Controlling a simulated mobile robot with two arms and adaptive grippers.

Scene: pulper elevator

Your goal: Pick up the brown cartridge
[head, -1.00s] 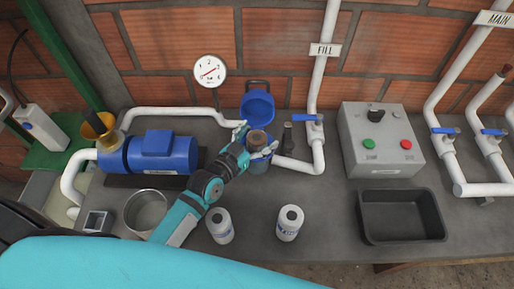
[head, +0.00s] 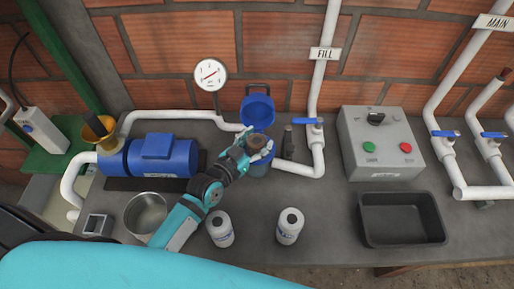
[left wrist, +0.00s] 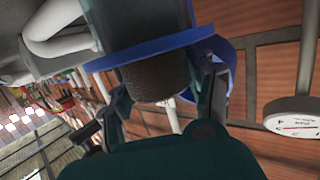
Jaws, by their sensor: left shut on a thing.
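The brown cartridge (head: 256,140) stands upright in the open blue filter housing (head: 260,167) at the middle of the bench, its top showing above the rim. The blue lid (head: 257,112) is swung open behind it. My left gripper (head: 255,145) reaches in from the lower left and is shut on the cartridge, one finger on each side. In the left wrist view the dark brown cartridge (left wrist: 157,78) lies between the fingers, against the blue rim (left wrist: 150,48) of the housing. Its lower part is hidden inside. My right gripper is not in view.
White pipes with a blue valve handle (head: 306,120) run close right of the housing. The blue pump (head: 160,155) and a metal pot (head: 146,212) are left. A black tray (head: 402,241) and control box (head: 381,142) are right.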

